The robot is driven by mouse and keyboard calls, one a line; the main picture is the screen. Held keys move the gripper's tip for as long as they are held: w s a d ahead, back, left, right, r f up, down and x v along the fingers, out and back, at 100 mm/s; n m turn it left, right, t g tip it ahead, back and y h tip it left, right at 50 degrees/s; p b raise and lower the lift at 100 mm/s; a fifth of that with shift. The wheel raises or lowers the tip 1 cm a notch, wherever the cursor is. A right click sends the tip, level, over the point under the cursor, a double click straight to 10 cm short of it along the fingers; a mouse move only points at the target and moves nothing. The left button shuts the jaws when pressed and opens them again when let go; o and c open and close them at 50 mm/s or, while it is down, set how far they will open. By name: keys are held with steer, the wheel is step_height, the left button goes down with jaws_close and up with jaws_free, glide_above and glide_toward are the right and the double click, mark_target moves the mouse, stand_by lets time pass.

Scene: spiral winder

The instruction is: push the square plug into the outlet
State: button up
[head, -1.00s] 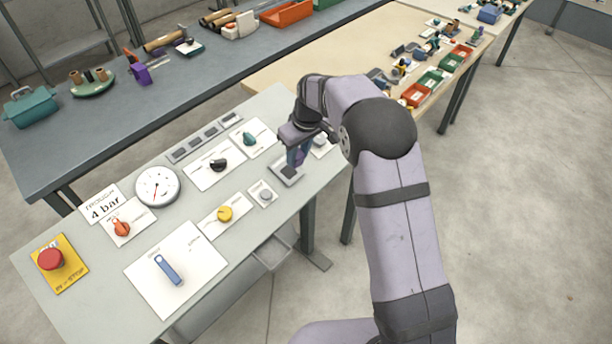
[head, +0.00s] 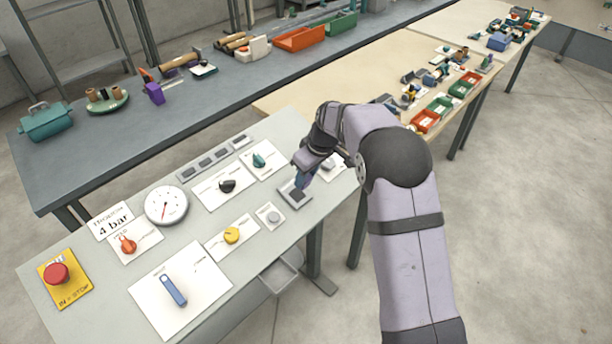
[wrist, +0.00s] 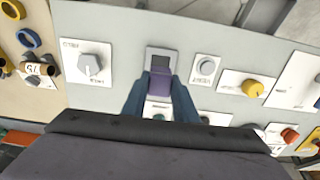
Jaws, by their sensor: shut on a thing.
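The outlet is a grey plate with a dark square recess (wrist: 158,62), at the middle top of the wrist view. In the head view its plate (head: 296,194) lies on the panel just below my gripper (head: 303,178). My gripper's two blue fingers (wrist: 159,88) are shut on the purple square plug (wrist: 159,101). The plug is right beside the dark recess in the wrist view and covers the plate's near part. I cannot tell whether the plug touches the outlet. In the head view the plug is mostly hidden by the gripper.
Around the outlet on the panel are a grey button (wrist: 206,66), a yellow knob (wrist: 252,89) and a grey-white knob (wrist: 89,65) on white cards. A pressure gauge (head: 166,205) and a red stop button (head: 57,273) stand farther left. A wooden table (head: 330,80) adjoins behind.

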steer(key=shift+b+x, duration=1.25)
steer(key=shift+x, duration=1.5)
steer(key=shift+w+a+f+b, duration=0.1)
steer(key=shift+w+f+b, duration=0.05)
steer(key=shift+f+b, duration=0.45)
stand_by(1.0)
steer(key=o, duration=1.1)
steer(key=shift+c, duration=0.2)
steer(key=shift+b+v, duration=1.4)
steer(key=shift+v, duration=2.35)
